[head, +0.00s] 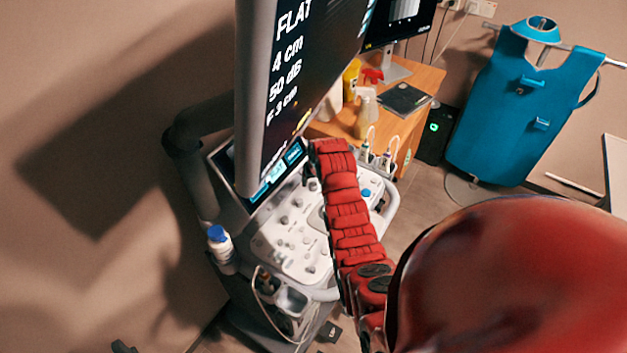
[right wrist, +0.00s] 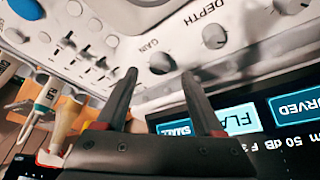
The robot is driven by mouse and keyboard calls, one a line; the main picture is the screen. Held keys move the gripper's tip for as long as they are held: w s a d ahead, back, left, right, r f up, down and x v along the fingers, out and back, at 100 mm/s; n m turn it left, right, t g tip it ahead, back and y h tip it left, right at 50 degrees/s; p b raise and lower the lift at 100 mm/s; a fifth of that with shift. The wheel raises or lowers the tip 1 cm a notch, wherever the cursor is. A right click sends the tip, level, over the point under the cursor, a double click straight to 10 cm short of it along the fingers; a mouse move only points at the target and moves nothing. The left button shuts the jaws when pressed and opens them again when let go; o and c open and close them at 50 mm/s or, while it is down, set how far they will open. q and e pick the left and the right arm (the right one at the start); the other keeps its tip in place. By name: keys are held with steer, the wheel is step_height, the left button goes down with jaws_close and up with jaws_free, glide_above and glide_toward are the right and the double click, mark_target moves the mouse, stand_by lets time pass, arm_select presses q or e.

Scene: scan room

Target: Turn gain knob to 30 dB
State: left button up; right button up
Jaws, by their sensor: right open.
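The gain knob (right wrist: 160,62), round and dark, sits on the white console (right wrist: 95,25) beside the word GAIN in the right wrist view. My right gripper (right wrist: 160,78) is open, its two dark fingers pointing at the console. The knob shows between the fingertips, slightly beyond them; contact cannot be told. In the head view my red right arm reaches over the console (head: 285,245), hiding part of it. The large monitor (head: 300,70) reads 50 dB, and the small touchscreen (right wrist: 240,122) also shows 50 dB. My left gripper is not seen.
The depth knob (right wrist: 214,36) is close to the right fingertip. Sliders (right wrist: 90,58) and probes (right wrist: 42,98) lie to the left. A white bottle with blue cap (head: 220,245) is at the console's left side. A wooden desk (head: 425,80) stands behind.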

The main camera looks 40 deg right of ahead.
mark_target(313, 185)
steer(key=shift+p+x, duration=0.4)
steer(key=shift+x, duration=1.25)
jaws_close()
